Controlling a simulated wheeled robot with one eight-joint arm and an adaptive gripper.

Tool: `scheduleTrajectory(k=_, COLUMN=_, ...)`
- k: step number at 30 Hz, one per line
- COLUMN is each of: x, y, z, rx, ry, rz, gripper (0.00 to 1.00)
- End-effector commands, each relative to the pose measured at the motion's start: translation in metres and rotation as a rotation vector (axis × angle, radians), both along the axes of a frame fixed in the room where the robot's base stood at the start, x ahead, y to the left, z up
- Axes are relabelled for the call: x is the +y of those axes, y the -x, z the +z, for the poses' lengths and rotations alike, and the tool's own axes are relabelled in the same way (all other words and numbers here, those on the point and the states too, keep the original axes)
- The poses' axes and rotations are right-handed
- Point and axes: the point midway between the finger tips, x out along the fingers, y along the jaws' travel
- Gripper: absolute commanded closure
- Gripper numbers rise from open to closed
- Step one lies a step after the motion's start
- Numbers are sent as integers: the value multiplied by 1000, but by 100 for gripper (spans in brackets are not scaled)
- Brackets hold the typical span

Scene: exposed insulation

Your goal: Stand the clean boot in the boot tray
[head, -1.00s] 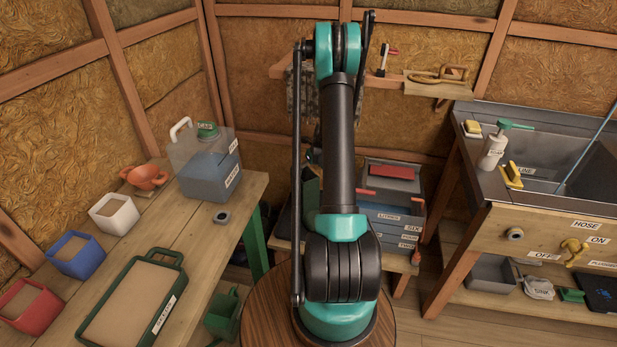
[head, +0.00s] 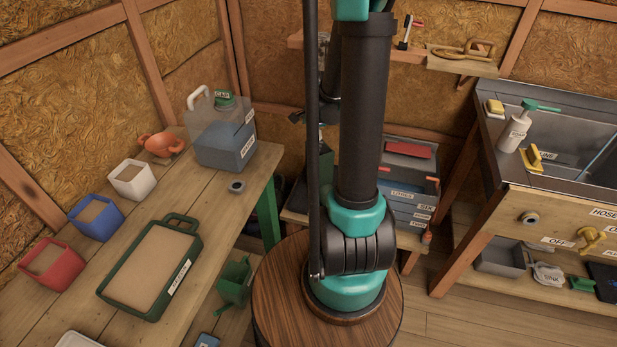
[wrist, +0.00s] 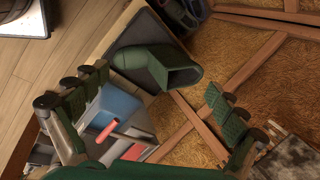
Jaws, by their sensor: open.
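In the wrist view a dark green boot (wrist: 160,66) is in the dark grey boot tray (wrist: 130,32). Its opening faces the lower right and its foot points left. It looks upright, its sole against the tray. My gripper (wrist: 156,82) is open and empty, its fingers wide apart on either side of the picture. The boot shows beyond the gap between them, apart from both fingers.
A grey-blue toolbox (wrist: 115,108) with a red handle stands beside the tray. In the head view a workbench (head: 215,215) with several pots and a green-framed tray (head: 185,225) is at left. A sink bench (head: 500,190) is at right.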

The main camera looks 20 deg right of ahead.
Motion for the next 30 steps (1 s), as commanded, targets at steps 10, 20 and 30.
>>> scheduleTrajectory(k=10, x=50, y=114, z=32, rx=-24, ry=307, rz=753, gripper=4)
scheduleTrajectory(k=20, x=71, y=199, z=25, rx=-37, ry=547, rz=1346, gripper=4)
scheduleTrajectory(k=30, x=73, y=214, z=21, rx=-38, ry=601, rz=1475, gripper=4)
